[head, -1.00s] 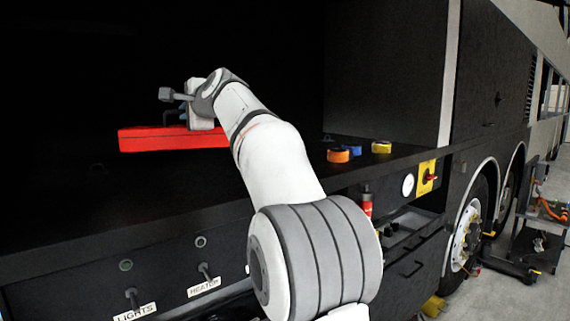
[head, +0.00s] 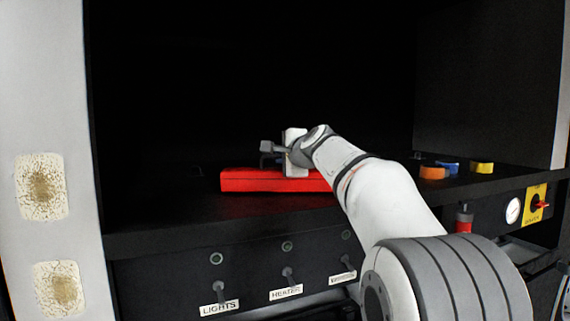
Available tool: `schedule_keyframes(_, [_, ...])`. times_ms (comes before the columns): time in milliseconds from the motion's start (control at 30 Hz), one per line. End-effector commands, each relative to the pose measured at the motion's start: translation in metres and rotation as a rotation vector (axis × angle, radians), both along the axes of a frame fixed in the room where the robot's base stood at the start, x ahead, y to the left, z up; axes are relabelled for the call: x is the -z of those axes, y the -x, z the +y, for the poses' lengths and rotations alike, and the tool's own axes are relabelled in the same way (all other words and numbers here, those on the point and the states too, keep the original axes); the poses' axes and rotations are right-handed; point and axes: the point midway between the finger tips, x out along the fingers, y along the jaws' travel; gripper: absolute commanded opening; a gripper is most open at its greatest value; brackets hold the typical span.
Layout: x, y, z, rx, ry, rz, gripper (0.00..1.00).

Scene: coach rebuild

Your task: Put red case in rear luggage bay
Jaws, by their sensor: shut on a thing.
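The red case (head: 250,181) is a long flat red box inside the dark luggage bay (head: 160,218), near the bay floor. I cannot tell whether it touches the floor. My gripper (head: 294,168) is at the case's top, right of its middle, and is shut on it. The fingertips are hidden behind the gripper body and the case. My arm reaches in from the lower right and covers the right end of the case.
Orange (head: 433,173), blue (head: 449,167) and yellow (head: 482,167) rolls lie on the bay floor at right. Labelled switches (head: 288,275) sit below the front edge. A pale pillar (head: 45,120) bounds the left. The bay floor left of the case is clear.

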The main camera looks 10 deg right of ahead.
Motion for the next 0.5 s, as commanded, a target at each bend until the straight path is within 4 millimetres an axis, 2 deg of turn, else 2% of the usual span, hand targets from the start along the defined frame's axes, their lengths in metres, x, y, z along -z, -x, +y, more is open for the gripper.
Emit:
schedule_keyframes(400, [0.0051,0.0007,-0.0009,0.003,-0.002,-0.005,0.0])
schedule_keyframes(433, [0.0071,0.0002,-0.0008,0.001,-0.001,-0.001,0.11])
schedule_keyframes(500, [0.0059,0.0001,-0.001,0.001,-0.001,-0.001,0.17])
